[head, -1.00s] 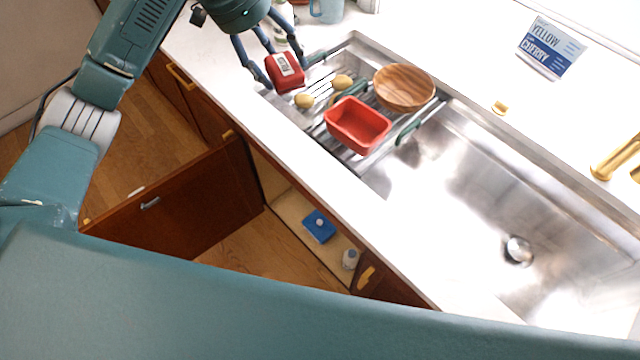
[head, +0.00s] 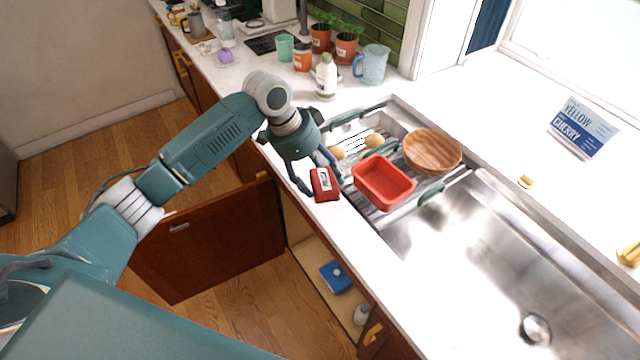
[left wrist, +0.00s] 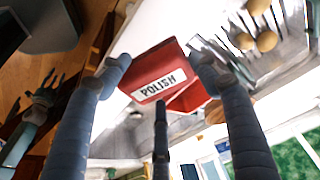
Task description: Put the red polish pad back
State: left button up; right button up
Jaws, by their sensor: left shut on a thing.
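The red polish pad (head: 325,185), a small red block with a white label, is between the fingers of my left gripper (head: 313,180). The gripper is shut on it and holds it over the counter's front edge, left of the red tub. In the left wrist view the pad (left wrist: 165,75) shows its "POLISH" label between the fingers. Below the counter, a cabinet (head: 318,255) stands open with a blue item (head: 336,277) and a white bottle (head: 361,314) inside. In the left wrist view, a dark clawed hand at the left edge seems to be my right gripper (left wrist: 42,90); its jaw state is unclear.
A red tub (head: 384,184), a wooden bowl (head: 432,150) and potatoes (head: 374,141) sit on the rack over the steel sink (head: 470,250). The open cabinet door (head: 205,240) sticks out over the floor. A white bottle (head: 326,77) stands on the counter behind.

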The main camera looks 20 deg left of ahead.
aim_at(320, 188)
pick_arm(q)
jog(key=shift+f, duration=0.4)
jog(key=shift+f+p, duration=0.5)
jog(key=shift+f, duration=1.5)
jog(key=shift+f, duration=0.15)
jog(key=o, duration=1)
jog(key=shift+o, duration=0.2)
